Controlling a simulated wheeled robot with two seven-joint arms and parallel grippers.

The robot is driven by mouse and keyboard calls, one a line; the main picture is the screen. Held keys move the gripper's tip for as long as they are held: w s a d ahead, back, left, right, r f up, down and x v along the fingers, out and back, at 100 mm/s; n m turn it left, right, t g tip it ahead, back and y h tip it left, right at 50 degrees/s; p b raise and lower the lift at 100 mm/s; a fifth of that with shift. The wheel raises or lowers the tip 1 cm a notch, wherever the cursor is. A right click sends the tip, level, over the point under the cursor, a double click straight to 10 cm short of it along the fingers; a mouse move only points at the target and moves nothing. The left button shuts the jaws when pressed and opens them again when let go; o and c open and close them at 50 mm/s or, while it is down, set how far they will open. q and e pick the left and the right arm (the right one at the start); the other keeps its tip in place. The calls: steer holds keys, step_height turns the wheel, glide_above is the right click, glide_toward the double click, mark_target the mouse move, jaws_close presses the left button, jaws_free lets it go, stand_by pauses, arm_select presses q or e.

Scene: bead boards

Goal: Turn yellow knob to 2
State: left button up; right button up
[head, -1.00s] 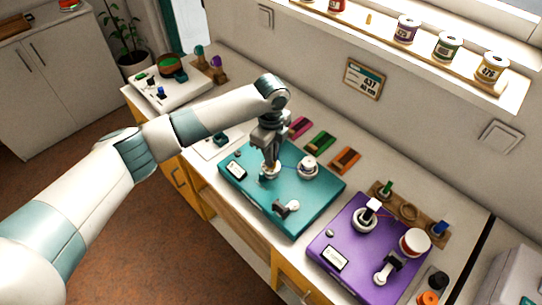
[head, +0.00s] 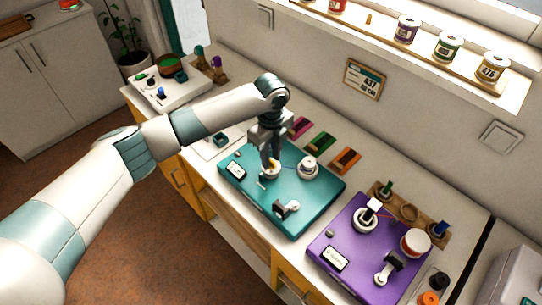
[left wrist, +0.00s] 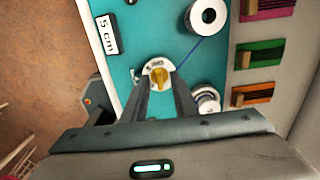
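The yellow knob (left wrist: 158,74) sits on a round white dial (left wrist: 149,66) on the teal board (head: 237,192). In the left wrist view it lies between and just ahead of my left gripper's fingertips (left wrist: 160,82). The fingers stand apart, one on each side of it; I cannot make out contact. In the head view my left gripper (head: 268,163) points down over the dial, and a bit of the yellow knob (head: 274,167) shows beside a finger. The dial marks are too small to read. My right gripper is not in view.
A white spool (head: 308,167) and a small crank (head: 287,209) are on the teal board. The purple board (head: 326,241) stands to the right. Pink, green and orange cards (head: 345,160) lie behind.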

mark_target(271, 160)
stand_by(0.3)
arm_select(q)
steer(key=shift+r+b, duration=0.3)
steer(key=shift+r, duration=0.3)
step_height(271, 160, up, 16)
steer(key=b, duration=0.4)
steer(key=shift+s, duration=0.1)
